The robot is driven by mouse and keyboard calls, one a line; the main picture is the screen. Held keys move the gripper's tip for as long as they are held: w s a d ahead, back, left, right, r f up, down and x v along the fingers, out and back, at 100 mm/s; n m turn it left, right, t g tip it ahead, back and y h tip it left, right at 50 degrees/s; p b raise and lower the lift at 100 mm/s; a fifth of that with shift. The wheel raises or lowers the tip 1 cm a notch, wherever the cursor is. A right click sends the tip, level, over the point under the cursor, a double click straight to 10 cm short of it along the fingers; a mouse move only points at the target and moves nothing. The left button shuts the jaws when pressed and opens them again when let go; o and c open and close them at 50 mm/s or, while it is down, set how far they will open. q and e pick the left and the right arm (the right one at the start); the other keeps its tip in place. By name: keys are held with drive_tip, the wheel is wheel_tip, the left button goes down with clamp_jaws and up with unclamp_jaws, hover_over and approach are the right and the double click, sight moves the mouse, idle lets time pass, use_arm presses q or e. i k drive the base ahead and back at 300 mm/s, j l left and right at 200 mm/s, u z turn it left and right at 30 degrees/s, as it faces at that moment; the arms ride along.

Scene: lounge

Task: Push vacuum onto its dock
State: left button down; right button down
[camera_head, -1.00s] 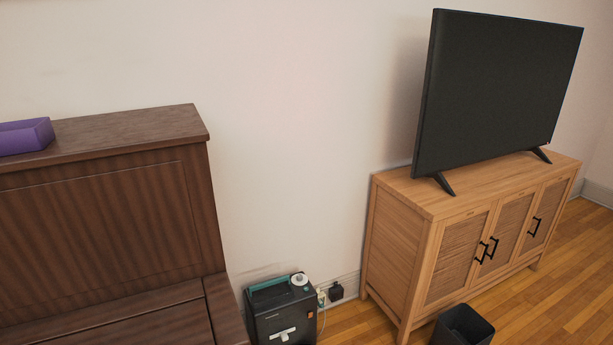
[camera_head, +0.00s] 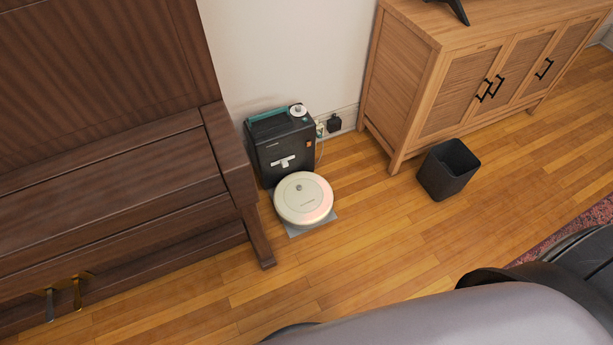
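The vacuum (camera_head: 304,199) is a round, cream-white disc with a small round sensor on top. It sits on the floor at the front of its dock (camera_head: 283,147), a tall dark box with a teal-edged top and a white knob. A grey base plate (camera_head: 314,225) shows under the vacuum's front edge. The vacuum looks close against the dock's front, but I cannot tell whether it is fully seated. Neither of my grippers is in view.
A dark wood piano (camera_head: 110,190) stands left of the dock, its leg near the vacuum. A wooden cabinet (camera_head: 470,85) and a black bin (camera_head: 448,169) stand to the right. A rug (camera_head: 575,229) lies at the right edge. The floor in front of the vacuum is clear.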

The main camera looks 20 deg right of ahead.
sight(308, 207)
drive_tip(key=i+l+u, duration=0.15)
drive_tip(key=l, duration=0.2)
drive_tip(key=i+l+u, duration=0.15)
drive_tip(key=l, duration=0.2)
drive_tip(key=i+l+u, duration=0.15)
drive_tip(key=l, duration=0.25)
drive_tip(key=i+l+u, duration=0.15)
drive_tip(key=l, duration=0.25)
drive_tip(key=i+l+u, duration=0.15)
drive_tip(key=l, duration=0.25)
drive_tip(key=k, duration=0.05)
